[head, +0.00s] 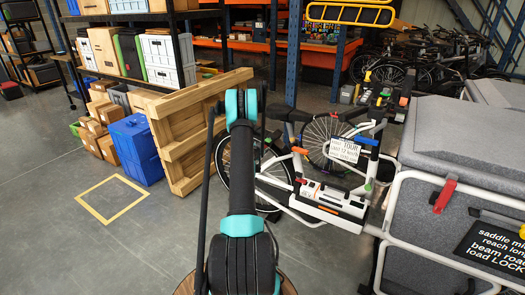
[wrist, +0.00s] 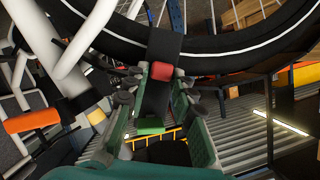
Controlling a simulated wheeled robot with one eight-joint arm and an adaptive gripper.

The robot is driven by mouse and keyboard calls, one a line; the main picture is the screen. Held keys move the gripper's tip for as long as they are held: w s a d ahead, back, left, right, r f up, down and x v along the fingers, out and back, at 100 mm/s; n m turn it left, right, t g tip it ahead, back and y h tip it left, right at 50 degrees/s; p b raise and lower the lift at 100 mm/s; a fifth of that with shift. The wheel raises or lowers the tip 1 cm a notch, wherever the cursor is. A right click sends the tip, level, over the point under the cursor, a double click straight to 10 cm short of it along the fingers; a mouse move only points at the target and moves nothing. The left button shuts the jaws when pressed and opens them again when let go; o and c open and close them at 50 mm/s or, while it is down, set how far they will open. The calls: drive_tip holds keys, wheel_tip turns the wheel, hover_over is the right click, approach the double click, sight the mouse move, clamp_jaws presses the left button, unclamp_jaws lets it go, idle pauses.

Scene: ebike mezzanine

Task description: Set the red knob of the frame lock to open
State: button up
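The red knob (wrist: 134,70) shows in the wrist view, beside a dark upright piece that seems to be part of the frame lock (wrist: 161,45), close to the black tyre. My gripper (wrist: 155,98) reaches up from below in the wrist view. Its green-and-grey fingers stand apart, on either side of the dark piece, with the knob near their tips. I cannot tell whether a finger touches the knob. A green block (wrist: 150,125) shows between the fingers lower down. In the head view my arm hides the gripper, and I cannot make out the lock there.
A white-framed bicycle (head: 328,200) stands beyond my arm, with its wheel (head: 240,178) partly hidden. A wooden pallet (head: 188,140) and blue crates (head: 136,150) stand left. A grey cargo box (head: 460,140) with a white tube frame fills the right.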

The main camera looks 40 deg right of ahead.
drive_tip(key=shift+o, duration=1.3)
drive_tip(key=v, duration=1.2)
